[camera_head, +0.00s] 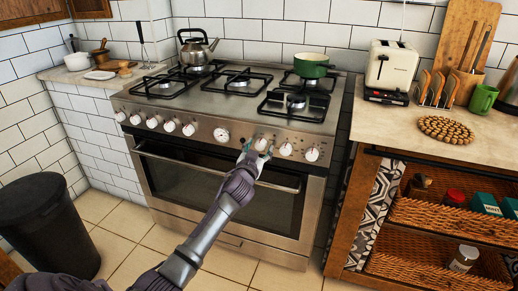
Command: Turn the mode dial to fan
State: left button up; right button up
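The steel oven (185,165) has a row of white dials along its front panel. My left gripper (257,149) is at this panel, right of the middle. Its fingertips are apart, on either side of or just in front of a white dial (261,144). I cannot tell whether they touch it. Another dial (286,149) is just to the right, and a larger round one (221,135) is to the left. The dial markings are too small to read, so I cannot tell which is the mode dial. My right gripper is not in view.
The oven handle (205,168) runs below the dials, behind my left arm. A kettle (197,50) and a green pot (311,65) stand on the hob. A wooden counter with a toaster (391,69) is at right. A dark bin (48,225) stands at left.

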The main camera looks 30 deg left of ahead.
pick_arm(q)
jog(key=c, duration=1)
